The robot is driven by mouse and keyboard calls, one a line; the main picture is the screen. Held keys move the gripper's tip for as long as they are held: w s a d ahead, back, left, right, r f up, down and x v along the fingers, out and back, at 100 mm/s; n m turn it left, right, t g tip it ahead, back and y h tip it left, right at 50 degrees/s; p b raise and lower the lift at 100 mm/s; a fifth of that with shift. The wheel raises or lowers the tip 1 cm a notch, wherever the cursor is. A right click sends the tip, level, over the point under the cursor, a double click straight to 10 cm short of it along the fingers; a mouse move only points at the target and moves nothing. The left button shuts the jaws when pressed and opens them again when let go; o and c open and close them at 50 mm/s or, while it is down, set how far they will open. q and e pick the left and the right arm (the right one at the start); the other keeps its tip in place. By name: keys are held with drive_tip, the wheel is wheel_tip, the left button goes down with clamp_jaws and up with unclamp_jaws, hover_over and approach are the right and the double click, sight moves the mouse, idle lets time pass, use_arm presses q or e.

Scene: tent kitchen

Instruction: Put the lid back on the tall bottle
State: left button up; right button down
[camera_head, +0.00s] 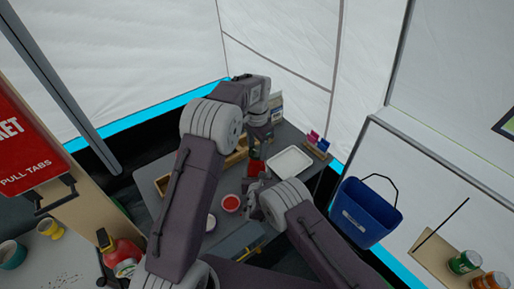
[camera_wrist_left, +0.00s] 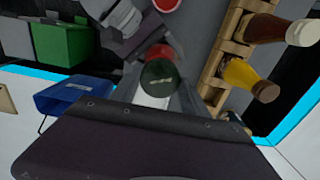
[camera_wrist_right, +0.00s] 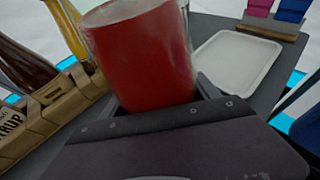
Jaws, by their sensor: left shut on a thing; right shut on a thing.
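The tall bottle is red (camera_head: 254,168); it stands large in the right wrist view (camera_wrist_right: 145,60), with my right gripper (camera_head: 258,184) shut around it. The lid is round and dark green with a pale mark on top (camera_wrist_left: 161,85). My left gripper (camera_head: 259,137) is shut on the lid and reaches in from above, over the bottle. In the left wrist view a bit of red (camera_wrist_left: 159,51) shows just behind the lid. I cannot tell whether lid and bottle touch, as the arms hide much of the gap.
A white tray (camera_head: 288,163) lies right of the bottle. A wooden rack (camera_wrist_left: 218,62) with sauce bottles stands on the other side. A red-filled bowl (camera_head: 231,203) is in front. A blue bucket (camera_head: 365,213) hangs right of the table.

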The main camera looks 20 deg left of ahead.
sight(257, 170)
use_arm(q)
drive_tip(key=o, duration=1.6)
drive_tip(key=shift+o, duration=0.2)
wheel_tip(257, 170, up, 12)
use_arm(e)
drive_tip(key=shift+c, duration=0.6)
unclamp_jaws()
use_arm(q)
drive_tip(key=shift+f, duration=0.2)
use_arm(e)
drive_tip(key=v, duration=0.9)
drive_tip(key=shift+s, duration=0.1)
